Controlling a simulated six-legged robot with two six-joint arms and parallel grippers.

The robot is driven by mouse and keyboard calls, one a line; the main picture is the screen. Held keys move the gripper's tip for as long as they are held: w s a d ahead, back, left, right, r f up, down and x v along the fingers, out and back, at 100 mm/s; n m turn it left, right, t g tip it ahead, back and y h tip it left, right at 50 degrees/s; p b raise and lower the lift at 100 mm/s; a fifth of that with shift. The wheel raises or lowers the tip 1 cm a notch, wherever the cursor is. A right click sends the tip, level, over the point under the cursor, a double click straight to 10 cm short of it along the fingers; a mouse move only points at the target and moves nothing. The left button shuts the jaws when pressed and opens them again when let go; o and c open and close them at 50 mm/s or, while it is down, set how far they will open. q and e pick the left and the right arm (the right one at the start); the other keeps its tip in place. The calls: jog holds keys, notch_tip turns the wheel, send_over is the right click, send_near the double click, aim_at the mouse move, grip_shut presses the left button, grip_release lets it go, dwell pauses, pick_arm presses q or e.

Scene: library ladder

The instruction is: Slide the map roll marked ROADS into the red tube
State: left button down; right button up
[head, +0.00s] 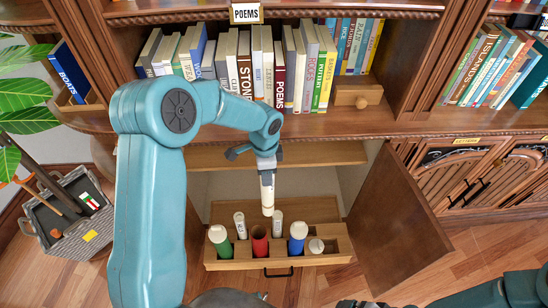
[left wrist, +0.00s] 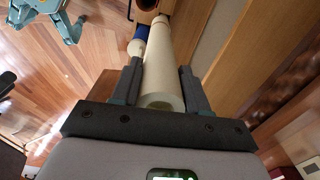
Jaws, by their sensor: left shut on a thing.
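My left gripper (head: 266,160) is shut on a cream map roll (head: 267,198), which hangs roughly upright below it. The roll's lower end is above the row of tubes, close to the red tube (head: 260,243); whether it is over the opening I cannot tell. No marking is readable on the held roll. In the left wrist view, the fingers (left wrist: 158,92) clasp the roll (left wrist: 158,62) on both sides.
The wooden drawer (head: 338,254) also holds a green tube (head: 222,243) and a blue tube (head: 297,240) with rolls in them. Small labelled rolls (head: 240,225) stand behind. An open cabinet door (head: 395,215) is at the right. A shelf ledge (head: 330,122) is above.

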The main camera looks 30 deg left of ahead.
aim_at(268, 191)
pick_arm(q)
jog(key=s+r+m+p, duration=0.1)
jog(key=s+m+p, duration=0.5)
jog(key=m+p, duration=0.65)
pick_arm(e)
notch_tip(268, 191, up, 16)
jog(key=p, duration=0.1)
pick_arm(q)
notch_tip(268, 191, down, 24)
jog(key=n+b, duration=0.1)
jog(key=b, duration=2.1)
jog(key=shift+a+f+b, duration=0.15)
jog(key=shift+a+b, duration=0.15)
jog(key=shift+a, duration=0.15)
pick_arm(e)
notch_tip(268, 191, down, 23)
jog(key=shift+a+r, duration=0.1)
pick_arm(q)
jog(key=c, duration=0.5)
grip_release()
notch_tip(268, 191, up, 16)
jog(key=p, duration=0.3)
jog(key=shift+r+p, duration=0.2)
jog(key=shift+p, duration=0.2)
pick_arm(e)
notch_tip(268, 191, up, 4)
jog(key=shift+f, duration=0.15)
